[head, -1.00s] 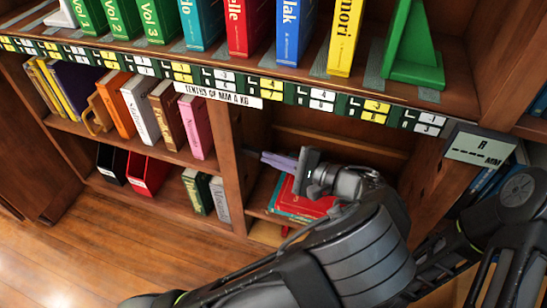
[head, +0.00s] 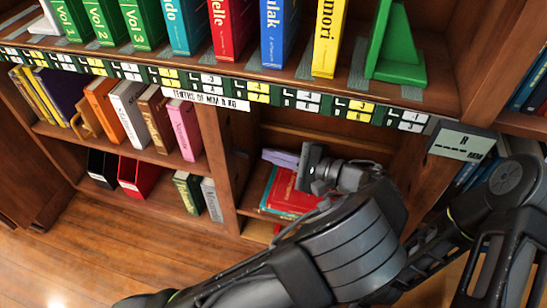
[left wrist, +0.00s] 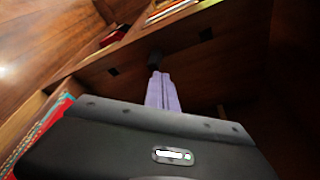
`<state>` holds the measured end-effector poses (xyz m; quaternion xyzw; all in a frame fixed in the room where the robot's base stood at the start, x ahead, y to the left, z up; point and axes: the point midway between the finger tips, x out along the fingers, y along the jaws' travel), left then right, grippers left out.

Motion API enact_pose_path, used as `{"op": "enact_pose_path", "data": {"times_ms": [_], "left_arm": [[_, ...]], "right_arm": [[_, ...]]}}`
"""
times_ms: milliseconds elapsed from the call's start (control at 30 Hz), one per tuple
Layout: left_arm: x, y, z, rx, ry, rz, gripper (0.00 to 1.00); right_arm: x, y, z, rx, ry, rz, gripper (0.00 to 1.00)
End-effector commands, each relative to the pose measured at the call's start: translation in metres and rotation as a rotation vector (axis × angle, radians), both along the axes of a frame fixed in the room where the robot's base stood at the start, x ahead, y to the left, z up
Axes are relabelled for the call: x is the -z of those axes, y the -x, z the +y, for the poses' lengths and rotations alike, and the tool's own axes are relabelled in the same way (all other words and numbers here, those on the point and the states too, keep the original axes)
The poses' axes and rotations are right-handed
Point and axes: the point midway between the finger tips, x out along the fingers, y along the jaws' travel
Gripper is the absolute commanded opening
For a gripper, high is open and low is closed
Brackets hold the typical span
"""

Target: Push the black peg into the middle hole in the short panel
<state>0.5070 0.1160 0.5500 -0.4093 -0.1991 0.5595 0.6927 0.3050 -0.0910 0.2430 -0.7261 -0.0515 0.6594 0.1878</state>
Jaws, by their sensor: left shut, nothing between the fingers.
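The short panel (left wrist: 132,62) is the dark wood upright that crosses the left wrist view. It has a dark square hole (left wrist: 113,71) to the left and another hole (left wrist: 206,34) to the right. The black peg (left wrist: 154,57) stands out from the panel between them, at the middle hole, which it hides. My left gripper (left wrist: 160,76) has its purple fingers shut and empty, pointing at the peg's end. I cannot tell if they touch it. In the head view the left gripper (head: 264,154) is in the lower compartment, right of the panel. My right gripper is out of view.
Red and teal books (head: 288,195) lie beneath my left gripper. A shelf board (head: 350,95) with upright books and a green bookend (head: 395,50) is above. Left of the panel are more books and binders (head: 138,178). Open floor (head: 100,250) lies in front.

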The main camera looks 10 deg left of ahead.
Motion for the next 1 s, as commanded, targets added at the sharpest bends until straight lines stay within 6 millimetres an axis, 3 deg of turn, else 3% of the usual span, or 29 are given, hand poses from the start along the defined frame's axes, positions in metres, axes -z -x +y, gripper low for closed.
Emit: {"op": "enact_pose_path", "data": {"times_ms": [33, 200, 400, 1000], "left_arm": [[-0.014, 0.0, 0.0, 0.0, 0.002, -0.001, 0.0], [-0.048, 0.0, 0.0, 0.0, 0.001, -0.002, 0.0], [-0.075, 0.0, 0.0, 0.0, 0.0, -0.001, 0.0], [-0.078, 0.0, 0.0, 0.0, -0.001, 0.0, 0.0]], "right_arm": [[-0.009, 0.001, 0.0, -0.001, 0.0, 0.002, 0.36], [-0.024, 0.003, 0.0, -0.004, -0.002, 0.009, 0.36], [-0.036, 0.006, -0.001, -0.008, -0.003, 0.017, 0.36], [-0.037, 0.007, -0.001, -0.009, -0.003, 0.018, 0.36]]}}
